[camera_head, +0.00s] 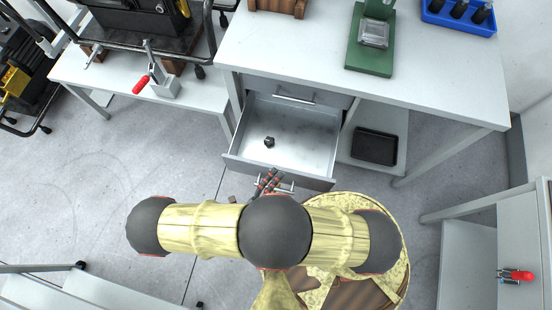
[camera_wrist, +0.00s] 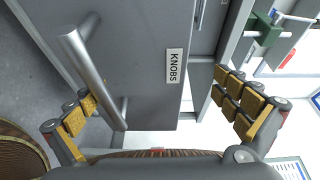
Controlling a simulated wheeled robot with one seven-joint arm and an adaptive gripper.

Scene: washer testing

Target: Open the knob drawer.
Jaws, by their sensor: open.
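The knob drawer (camera_head: 312,145) hangs pulled well out from under the white-topped bench in the head view. One small black knob (camera_head: 269,142) lies inside it. In the wrist view the drawer's grey front (camera_wrist: 145,75) bears a KNOBS label (camera_wrist: 174,66) and a silver bar handle (camera_wrist: 95,80). My gripper (camera_wrist: 157,90) is open in front of the drawer front, its fingers spread wide. The handle lies between the fingers, much closer to the left one; I cannot tell whether they touch. In the head view my arm hides most of my gripper (camera_head: 268,181).
Another closed drawer (camera_head: 295,94) sits above the open one. A black tray (camera_head: 375,147) rests on the lower shelf to the right. A green fixture (camera_head: 370,58) and a blue holder (camera_head: 460,14) stand on the bench (camera_head: 300,50).

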